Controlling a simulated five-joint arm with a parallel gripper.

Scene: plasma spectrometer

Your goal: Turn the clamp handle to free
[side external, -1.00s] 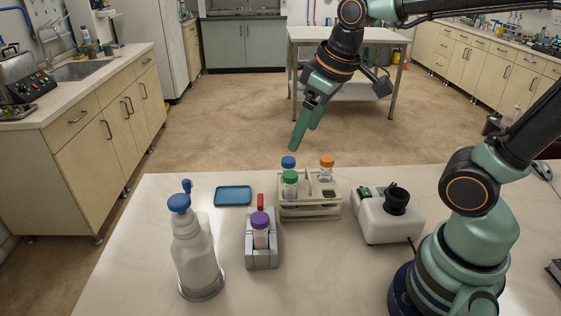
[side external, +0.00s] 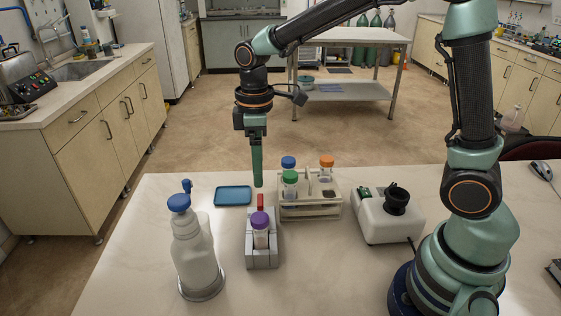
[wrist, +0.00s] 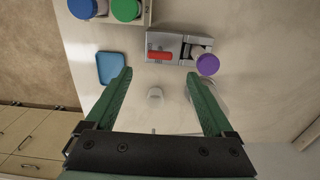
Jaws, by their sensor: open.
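The grey clamp block (side external: 262,252) stands on the bench with a purple-capped tube (side external: 260,228) upright in it. Its red handle (side external: 260,201) is at the far end of the block. In the wrist view the red handle (wrist: 160,55) lies lengthwise across the picture on the grey block (wrist: 165,41), with the purple cap (wrist: 207,64) to its right. My gripper (side external: 258,184) points straight down just above the red handle in the side view, apart from it as far as I can tell. In the wrist view my gripper (wrist: 159,72) is open and empty, fingers wide apart.
A tube rack (side external: 310,211) with blue, green and orange caps stands close to the right of the clamp. A white bottle (side external: 195,250) stands to its left, a blue tray (side external: 233,195) behind left. A white device (side external: 385,222) stands farther right. The front bench is clear.

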